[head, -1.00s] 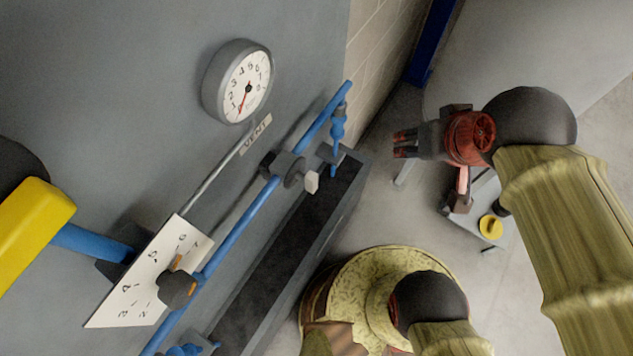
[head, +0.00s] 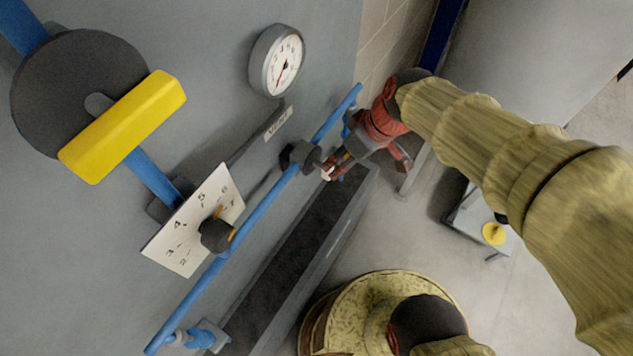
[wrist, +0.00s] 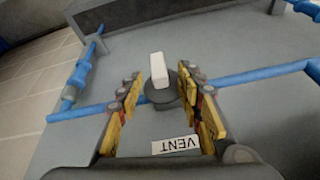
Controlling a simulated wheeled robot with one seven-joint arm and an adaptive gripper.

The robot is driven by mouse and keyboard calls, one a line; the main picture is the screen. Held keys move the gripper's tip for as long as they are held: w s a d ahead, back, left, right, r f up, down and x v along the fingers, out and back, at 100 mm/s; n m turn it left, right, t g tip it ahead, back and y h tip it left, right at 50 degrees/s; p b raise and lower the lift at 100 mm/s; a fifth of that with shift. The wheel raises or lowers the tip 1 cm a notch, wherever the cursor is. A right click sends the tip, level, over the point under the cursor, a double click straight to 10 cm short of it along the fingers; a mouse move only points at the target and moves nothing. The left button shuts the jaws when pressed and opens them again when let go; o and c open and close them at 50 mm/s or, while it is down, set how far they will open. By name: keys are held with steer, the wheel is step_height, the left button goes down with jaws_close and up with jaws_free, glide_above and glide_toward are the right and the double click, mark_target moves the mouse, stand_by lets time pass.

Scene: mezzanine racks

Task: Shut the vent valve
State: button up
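The vent valve is a dark round body (head: 297,156) on a blue pipe, below a VENT label (head: 278,124). Its small white handle (wrist: 159,69) stands out from a dark disc (wrist: 183,90) in the wrist view, its long side lying across the pipe. My gripper (head: 333,168) is at the valve in the head view and partly hides the handle. In the wrist view my gripper (wrist: 165,82) is open, with one finger on each side of the handle and gaps visible on both sides. I see no contact.
A gauge (head: 277,61) is above on the grey panel. A dial plate with a dark knob (head: 216,235) and a yellow-handled wheel (head: 122,127) are to the left. A dark trough (head: 300,265) runs below the pipe (head: 255,215). A grey stand with a yellow knob (head: 493,234) is at right.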

mark_target(320, 165)
steer(key=a+f, duration=0.1)
steer(key=f, duration=0.1)
steer(key=w+f+n+b, duration=0.1)
steer(key=f, duration=0.1)
steer(key=w+a+f+n, duration=0.1)
steer(key=f, duration=0.1)
steer(key=shift+w+a+f+b, duration=0.2)
steer(key=shift+a+f+b, duration=0.15)
steer(key=shift+b, duration=0.05)
steer(key=c, duration=0.4)
jaws_close()
